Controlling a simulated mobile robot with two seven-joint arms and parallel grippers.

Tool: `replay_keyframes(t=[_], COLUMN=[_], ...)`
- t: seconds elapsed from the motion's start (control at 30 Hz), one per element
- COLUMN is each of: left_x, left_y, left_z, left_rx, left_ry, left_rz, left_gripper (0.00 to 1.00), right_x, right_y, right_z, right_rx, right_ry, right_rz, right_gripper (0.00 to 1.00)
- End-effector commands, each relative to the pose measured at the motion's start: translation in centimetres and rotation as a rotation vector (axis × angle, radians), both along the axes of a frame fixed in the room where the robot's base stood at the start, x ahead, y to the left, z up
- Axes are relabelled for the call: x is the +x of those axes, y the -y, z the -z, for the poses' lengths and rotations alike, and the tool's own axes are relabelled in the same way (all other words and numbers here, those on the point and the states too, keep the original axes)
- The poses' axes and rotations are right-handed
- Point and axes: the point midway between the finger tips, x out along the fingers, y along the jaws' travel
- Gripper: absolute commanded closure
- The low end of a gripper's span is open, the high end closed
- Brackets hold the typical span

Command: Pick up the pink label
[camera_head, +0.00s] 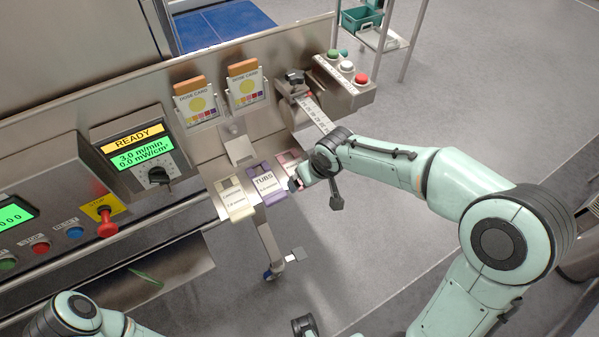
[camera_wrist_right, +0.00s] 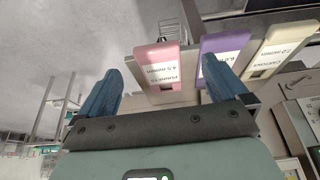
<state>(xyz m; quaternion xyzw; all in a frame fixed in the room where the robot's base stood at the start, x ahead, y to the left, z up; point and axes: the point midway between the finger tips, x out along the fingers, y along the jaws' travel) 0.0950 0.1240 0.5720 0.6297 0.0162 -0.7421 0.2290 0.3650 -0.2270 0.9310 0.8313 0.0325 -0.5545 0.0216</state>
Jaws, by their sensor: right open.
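The pink label (camera_head: 286,157) is the rightmost of three coloured labels in a row on the sloped metal panel. In the head view my right gripper (camera_head: 297,184) is at its lower right end and partly covers it. In the right wrist view the pink label (camera_wrist_right: 158,58) appears upside down, with a white text field and a small dark window. My right gripper (camera_wrist_right: 162,66) is open, with one blue finger on each side of the label in that view. The right-hand finger overlaps the purple label's picture. Whether either finger touches anything is unclear. My left gripper is not seen.
The purple TUBS label (camera_head: 265,183) sits close beside the pink one, with the cream CARTONS label (camera_head: 235,198) beyond it. Above are two dose cards (camera_head: 196,104). A button box (camera_head: 345,75) and a ruler-like strip (camera_head: 318,115) are at upper right. Open floor lies below.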

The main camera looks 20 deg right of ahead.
Motion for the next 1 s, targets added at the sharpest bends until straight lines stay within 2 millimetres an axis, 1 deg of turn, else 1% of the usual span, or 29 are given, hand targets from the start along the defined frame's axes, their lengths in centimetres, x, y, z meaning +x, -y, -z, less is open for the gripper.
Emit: replay_keyframes(t=[0.2,0.3,0.57,0.6,0.67,0.7,0.77,0.8,1.0], left_x=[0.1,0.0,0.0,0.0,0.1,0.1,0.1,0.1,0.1], left_y=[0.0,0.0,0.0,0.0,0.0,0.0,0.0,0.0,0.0], left_z=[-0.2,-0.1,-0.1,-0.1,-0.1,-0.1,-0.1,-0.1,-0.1], left_rx=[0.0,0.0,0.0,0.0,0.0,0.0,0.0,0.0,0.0], left_ry=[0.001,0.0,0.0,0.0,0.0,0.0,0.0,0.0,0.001], left_rz=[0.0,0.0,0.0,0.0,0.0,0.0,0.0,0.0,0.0], left_gripper=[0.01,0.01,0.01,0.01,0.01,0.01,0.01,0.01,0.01], right_x=[1.4,1.8,2.0,2.0,2.0,2.0,2.0,2.0,2.0], right_y=[0.3,0.3,0.3,0.3,0.3,0.3,0.3,0.3,0.3], right_z=[3.0,4.0,4.2,4.2,4.2,4.2,4.2,4.2,4.2], right_rx=[-0.002,-0.002,0.0,0.0,0.0,0.0,0.0,0.0,0.0], right_ry=[-0.005,-0.004,0.0,0.0,-0.001,-0.001,-0.001,-0.001,-0.001], right_rz=[-0.001,-0.001,0.0,0.0,0.0,0.0,0.0,0.0,0.0], right_gripper=[0.0,0.0,0.0,0.03,0.23,0.36,0.55,0.59,0.59])
